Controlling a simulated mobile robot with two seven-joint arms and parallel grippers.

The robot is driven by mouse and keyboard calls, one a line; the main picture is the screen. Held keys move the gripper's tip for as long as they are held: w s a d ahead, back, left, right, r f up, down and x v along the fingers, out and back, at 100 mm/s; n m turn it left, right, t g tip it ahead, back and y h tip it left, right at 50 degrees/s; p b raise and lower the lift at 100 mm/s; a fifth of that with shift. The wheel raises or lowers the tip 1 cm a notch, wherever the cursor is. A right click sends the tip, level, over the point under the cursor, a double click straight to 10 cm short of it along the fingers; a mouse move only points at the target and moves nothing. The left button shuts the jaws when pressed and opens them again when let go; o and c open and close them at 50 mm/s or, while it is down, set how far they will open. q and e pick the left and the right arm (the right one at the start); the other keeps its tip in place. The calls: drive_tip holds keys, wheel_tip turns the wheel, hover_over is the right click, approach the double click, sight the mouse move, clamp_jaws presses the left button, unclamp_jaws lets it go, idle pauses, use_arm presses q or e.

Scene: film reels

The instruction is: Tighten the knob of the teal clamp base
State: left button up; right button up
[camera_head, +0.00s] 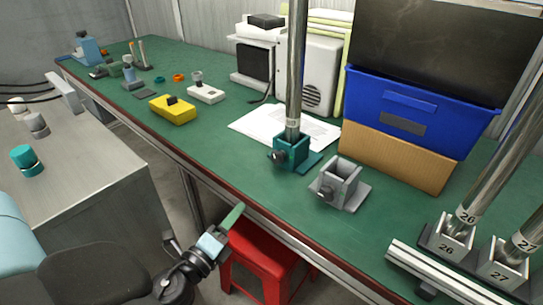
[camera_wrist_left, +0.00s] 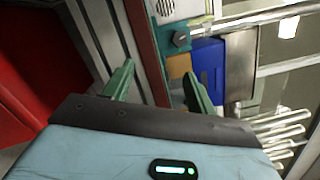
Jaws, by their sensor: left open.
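The teal clamp base (camera_head: 291,149) stands on the green workbench near its front edge, with a steel pole (camera_head: 296,70) upright in it. Its dark knob (camera_head: 279,156) is on the left side; how tight it is cannot be seen. My left gripper (camera_head: 236,212) is in front of the bench edge, lower left of the clamp base and apart from it. In the left wrist view the green fingers of my left gripper (camera_wrist_left: 158,78) are spread with nothing between them. A small teal part (camera_wrist_left: 181,39) there looks like the clamp base. My right gripper is not in view.
An empty grey clamp base (camera_head: 340,186) stands to the right of the teal one. White paper (camera_head: 255,122) lies behind it. A blue bin (camera_head: 415,110) on a cardboard box stands at the back right. A red stool (camera_head: 262,262) is below the bench edge. Numbered poles stand at far right.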

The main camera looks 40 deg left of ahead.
use_arm(q)
drive_tip(key=w+r+m+t+h, duration=0.1)
drive_tip(key=w+r+m, duration=0.3)
drive_tip(key=r+m, duration=0.15)
drive_tip(key=m+h+p, duration=0.1)
drive_tip(key=m+h, duration=0.1)
drive_tip(key=m, duration=0.4)
approach(275, 159)
wheel_tip(275, 159, up, 2)
drive_tip(key=shift+w+g, duration=0.15)
drive_tip(key=shift+g, duration=0.25)
drive_tip(key=shift+w+a+f+m+g, duration=0.1)
drive_tip(key=shift+w+f+m+g, duration=0.25)
drive_tip(key=shift+w+m, duration=0.35)
drive_tip(key=shift+w+d+r+b, duration=0.1)
drive_tip(key=shift+w+d+b, duration=0.1)
drive_tip(key=shift+w, duration=1.65)
drive_tip(key=shift+w+d+b, duration=0.1)
drive_tip(key=shift+w+d, duration=0.05)
drive_tip(key=shift+w, duration=1.7)
drive_tip(key=shift+c, duration=0.5)
drive_tip(key=c, duration=0.9)
drive_tip(key=shift+m, duration=0.25)
